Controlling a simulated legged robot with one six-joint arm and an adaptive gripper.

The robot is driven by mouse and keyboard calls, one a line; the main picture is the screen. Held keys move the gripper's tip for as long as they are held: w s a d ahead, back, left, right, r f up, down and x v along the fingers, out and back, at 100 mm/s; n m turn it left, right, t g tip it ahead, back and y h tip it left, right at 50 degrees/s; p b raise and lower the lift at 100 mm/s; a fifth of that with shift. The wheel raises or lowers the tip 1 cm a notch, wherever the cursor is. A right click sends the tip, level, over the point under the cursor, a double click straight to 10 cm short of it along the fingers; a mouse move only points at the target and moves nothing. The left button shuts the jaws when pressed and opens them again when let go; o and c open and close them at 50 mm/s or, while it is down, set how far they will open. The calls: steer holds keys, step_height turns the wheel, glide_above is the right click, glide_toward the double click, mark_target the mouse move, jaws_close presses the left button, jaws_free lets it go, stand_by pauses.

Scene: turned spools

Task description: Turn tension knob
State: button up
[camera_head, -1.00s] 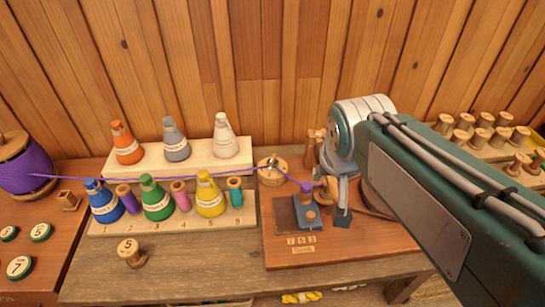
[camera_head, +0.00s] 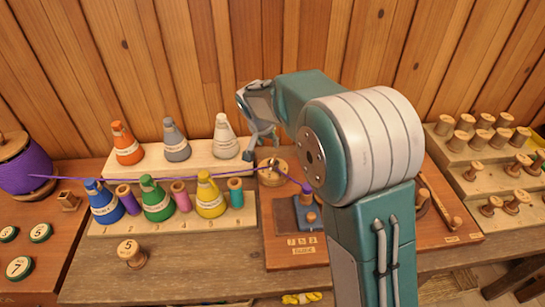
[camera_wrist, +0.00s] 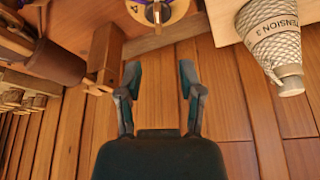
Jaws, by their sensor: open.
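The tension knob is a round wooden dial (camera_head: 273,175) with a small metal part on top, at the left back of the right-hand board. In the wrist view the dial (camera_wrist: 158,12) shows a purple ring and is cut off by the top edge. My gripper (camera_head: 262,147) is open and empty, above and slightly behind the dial in the head view. In the wrist view its two fingers (camera_wrist: 160,78) are apart, with the dial beyond them and not between them. Purple thread (camera_head: 150,180) runs from the large purple spool (camera_head: 24,170) to the dial area.
A white cone (camera_head: 225,138) stands close left of my gripper; the wrist view shows its "TENSION 3" label (camera_wrist: 268,35). Grey, orange, blue, green and yellow cones stand further left. A blue block (camera_head: 307,213) sits right of the dial. The plank wall (camera_head: 190,60) is behind.

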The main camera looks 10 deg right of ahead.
mark_target(273, 158)
steer(key=x, duration=1)
steer(key=shift+w+d+f, duration=0.15)
steer(key=shift+d+f, duration=0.05)
jaws_close()
